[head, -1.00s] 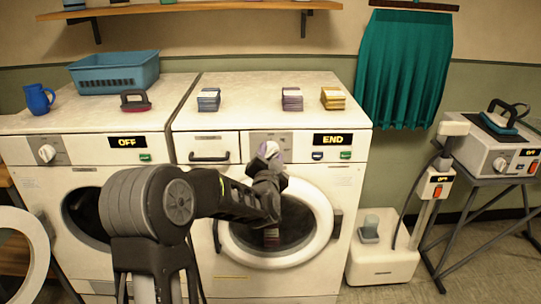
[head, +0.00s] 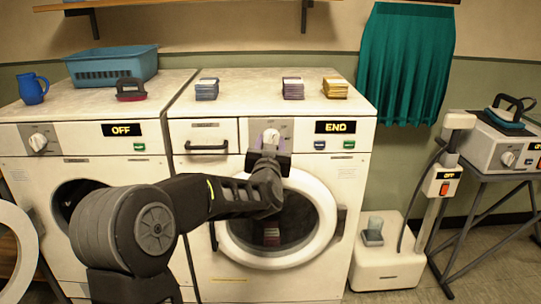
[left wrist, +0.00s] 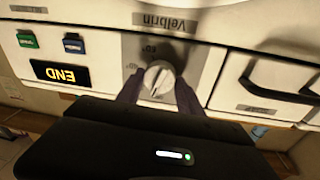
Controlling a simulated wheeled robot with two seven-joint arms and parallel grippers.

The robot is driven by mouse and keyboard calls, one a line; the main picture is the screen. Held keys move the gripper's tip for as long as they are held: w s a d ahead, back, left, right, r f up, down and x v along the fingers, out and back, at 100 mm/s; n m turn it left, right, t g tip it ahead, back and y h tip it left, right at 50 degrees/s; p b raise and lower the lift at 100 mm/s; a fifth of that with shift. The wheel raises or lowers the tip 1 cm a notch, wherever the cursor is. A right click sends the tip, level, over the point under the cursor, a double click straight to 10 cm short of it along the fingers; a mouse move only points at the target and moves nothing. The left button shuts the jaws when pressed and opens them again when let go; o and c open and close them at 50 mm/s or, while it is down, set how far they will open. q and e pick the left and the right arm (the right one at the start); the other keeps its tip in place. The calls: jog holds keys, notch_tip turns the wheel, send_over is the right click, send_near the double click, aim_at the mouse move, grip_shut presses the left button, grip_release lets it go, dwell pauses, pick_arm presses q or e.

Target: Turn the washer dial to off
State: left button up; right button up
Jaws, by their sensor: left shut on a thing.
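The washer (head: 345,155) on the right has an END display (head: 335,127) and a round white dial (head: 271,136) on a grey panel. My left gripper (head: 270,148) is at this dial, its arm coming in from the left. In the left wrist view, upside down, the dial (left wrist: 158,78) sits between the two fingertips, and the gripper (left wrist: 157,90) is shut on it. The washer's round door (head: 328,205) looks shut. My right gripper is not in view.
A second machine (head: 90,160) on the left shows OFF and has its round door open. Small stacked packs (head: 292,88) stand on the washer top. A drawer handle (head: 207,147) is left of the dial. A steamer (head: 385,265) stands at the right.

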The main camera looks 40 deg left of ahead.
pick_arm(q)
jog(key=n+b, duration=0.3)
jog(key=shift+f+n+y, duration=0.1)
jog(key=shift+n+y, duration=0.2)
jog(key=shift+n, duration=0.1)
jog(key=o, duration=1.4)
jog(key=shift+d, duration=0.1)
jog(key=v, duration=0.7)
jog(key=shift+s+d, duration=0.15)
jog(key=shift+s, duration=0.15)
